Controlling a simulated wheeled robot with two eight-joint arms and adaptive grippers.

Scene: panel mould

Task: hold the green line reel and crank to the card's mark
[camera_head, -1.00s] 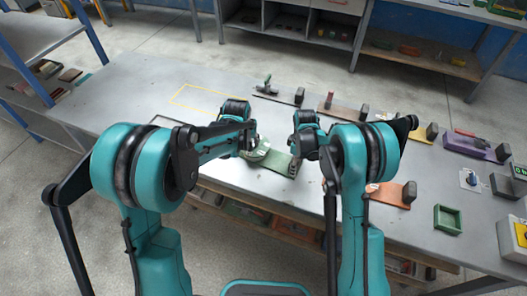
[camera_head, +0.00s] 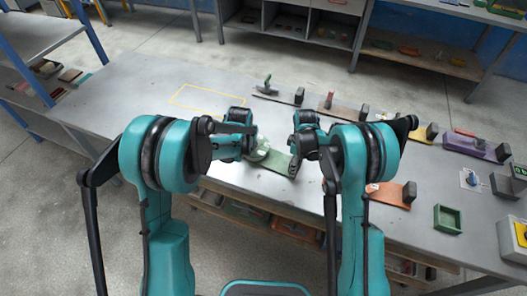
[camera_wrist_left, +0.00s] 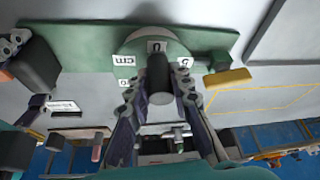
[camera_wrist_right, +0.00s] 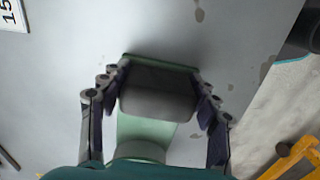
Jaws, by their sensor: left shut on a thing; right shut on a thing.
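The green line reel (camera_head: 278,164) lies on the grey table between my two grippers. In the left wrist view its green base (camera_wrist_left: 85,45) carries a round green drum with white tags reading "0", "5" and "cm", and a yellow block (camera_wrist_left: 228,78) beside the drum. My left gripper (camera_wrist_left: 160,98) is shut on the dark crank knob (camera_wrist_left: 159,75). My right gripper (camera_wrist_right: 158,98) is shut on the dark block-shaped grip (camera_wrist_right: 158,92) at the base's other end. A white card (camera_wrist_right: 12,15) reading "15" is cut off in the right wrist view.
Other boards with dark blocks stand behind and to the right, including an orange one (camera_head: 391,194) and a purple one (camera_head: 470,146). A green tray (camera_head: 447,219) sits at the right. A yellow outline (camera_head: 205,100) marks clear table at the back left.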

